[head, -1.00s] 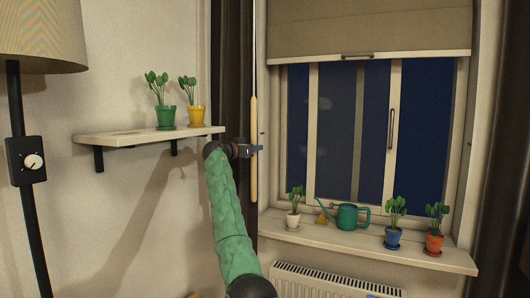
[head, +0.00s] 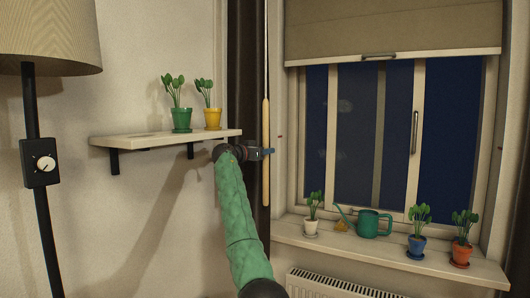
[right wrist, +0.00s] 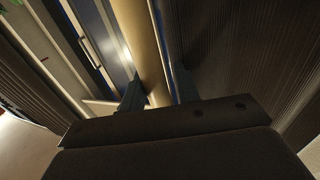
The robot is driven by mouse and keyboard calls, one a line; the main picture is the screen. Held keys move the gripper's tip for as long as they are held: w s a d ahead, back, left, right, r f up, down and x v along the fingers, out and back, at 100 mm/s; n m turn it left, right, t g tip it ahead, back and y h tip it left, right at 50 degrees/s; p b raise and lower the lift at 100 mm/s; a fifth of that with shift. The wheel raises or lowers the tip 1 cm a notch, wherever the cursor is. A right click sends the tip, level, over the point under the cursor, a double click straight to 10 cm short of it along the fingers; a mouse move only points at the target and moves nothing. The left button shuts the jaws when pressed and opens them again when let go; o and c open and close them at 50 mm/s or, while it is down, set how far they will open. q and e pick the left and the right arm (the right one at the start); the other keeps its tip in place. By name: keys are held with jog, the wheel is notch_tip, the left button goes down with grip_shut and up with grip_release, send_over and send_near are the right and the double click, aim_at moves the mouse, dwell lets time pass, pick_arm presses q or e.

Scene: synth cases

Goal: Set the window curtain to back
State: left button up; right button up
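The dark brown window curtain (head: 246,80) hangs gathered in a narrow bundle at the left side of the window. A long pale wooden wand (head: 266,185) hangs upright on a thin rod in front of its right edge. My right gripper (head: 267,152) reaches the wand around mid-height. In the right wrist view the tan wand (right wrist: 143,45) runs between the two close-set fingers of my right gripper (right wrist: 158,88), which look shut on it. Dark pleated cloth (right wrist: 225,50) fills the right of that view. My left gripper is in no frame.
A shelf (head: 150,140) with two potted plants stands out from the wall left of my forearm. The window sill (head: 400,262) holds several small plants and a green watering can (head: 373,223). A radiator (head: 330,287) is below. A floor lamp (head: 45,38) stands at far left.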

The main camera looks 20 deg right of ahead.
pick_arm(q)
jog(key=shift+d, duration=0.1)
pick_arm(e)
jog(key=shift+f, duration=0.1)
